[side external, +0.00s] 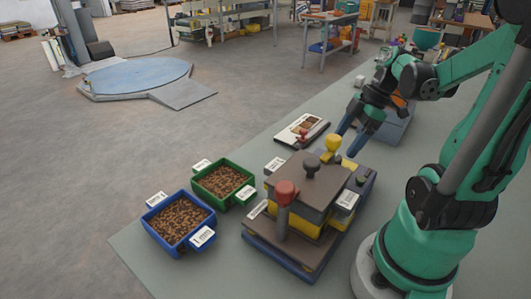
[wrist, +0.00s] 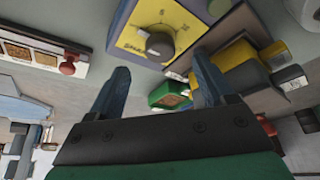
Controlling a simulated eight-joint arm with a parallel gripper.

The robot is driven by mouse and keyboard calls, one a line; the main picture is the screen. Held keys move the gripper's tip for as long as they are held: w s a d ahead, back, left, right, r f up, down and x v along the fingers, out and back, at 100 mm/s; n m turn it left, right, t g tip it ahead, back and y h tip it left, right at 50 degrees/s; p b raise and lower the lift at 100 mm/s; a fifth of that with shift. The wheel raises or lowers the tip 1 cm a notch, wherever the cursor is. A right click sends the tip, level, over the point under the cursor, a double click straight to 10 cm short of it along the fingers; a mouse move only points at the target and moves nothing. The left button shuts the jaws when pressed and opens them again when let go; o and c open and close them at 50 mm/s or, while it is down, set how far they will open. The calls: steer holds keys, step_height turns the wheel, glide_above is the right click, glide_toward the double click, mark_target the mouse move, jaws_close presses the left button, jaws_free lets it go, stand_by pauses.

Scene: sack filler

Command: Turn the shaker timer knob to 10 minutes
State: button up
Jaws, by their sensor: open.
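The timer knob (wrist: 160,45) is a round dark grey dial on a yellow panel (wrist: 128,30) with dark markings, at the top of the wrist view. Its setting is too small to read. My gripper (wrist: 160,82) is open and empty, its two blue fingers spread apart, with the knob between and above them in the picture. The fingers are apart from the knob. In the side view my gripper (side external: 347,142) points down and left near a grey-blue box (side external: 395,127). I cannot make out the dial there.
Blue (side external: 180,247) and green (side external: 203,193) bins of brown pellets sit left.

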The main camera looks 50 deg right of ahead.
mark_target(337, 156)
steer(key=shift+x, duration=2.05)
jaws_close()
